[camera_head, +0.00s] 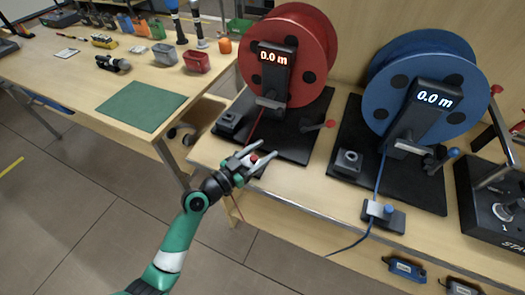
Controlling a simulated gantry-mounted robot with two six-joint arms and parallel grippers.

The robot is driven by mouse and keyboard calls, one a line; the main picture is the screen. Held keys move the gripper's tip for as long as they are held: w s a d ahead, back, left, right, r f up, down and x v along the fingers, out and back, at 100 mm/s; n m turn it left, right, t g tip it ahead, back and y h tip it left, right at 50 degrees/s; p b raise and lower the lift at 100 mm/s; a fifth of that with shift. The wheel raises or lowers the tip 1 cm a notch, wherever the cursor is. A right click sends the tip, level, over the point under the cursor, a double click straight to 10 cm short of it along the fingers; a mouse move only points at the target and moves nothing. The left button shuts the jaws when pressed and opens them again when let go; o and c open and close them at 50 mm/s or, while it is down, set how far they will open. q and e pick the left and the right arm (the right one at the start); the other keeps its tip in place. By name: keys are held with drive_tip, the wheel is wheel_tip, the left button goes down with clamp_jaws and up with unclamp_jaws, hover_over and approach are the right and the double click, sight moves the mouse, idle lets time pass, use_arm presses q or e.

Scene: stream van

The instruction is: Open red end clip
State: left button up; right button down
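My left gripper (266,150) reaches in from the bottom left, at the front edge of the red reel's black base. Its two fingers are apart, with a small red knob (254,158) showing between them. The knob looks like part of the red end clip, whose body is mostly hidden by the gripper. Whether the fingers touch it I cannot tell. The red reel (310,40) stands behind on its base, its display reading 0.0 m. A red cable (255,125) runs down from the reel, and a red strand hangs below the bench edge. My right gripper is not in view.
The blue reel (455,65) stands to the right, with a blue-knobbed clip (383,212) on its cable at the bench edge. A black box with a lever (495,205) is at far right. Another table with a green mat (142,106) and bins is at left.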

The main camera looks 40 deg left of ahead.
use_arm(q)
drive_tip(key=shift+s, duration=0.1)
drive_tip(key=s, duration=1.1)
drive_tip(key=shift+s+a, duration=0.2)
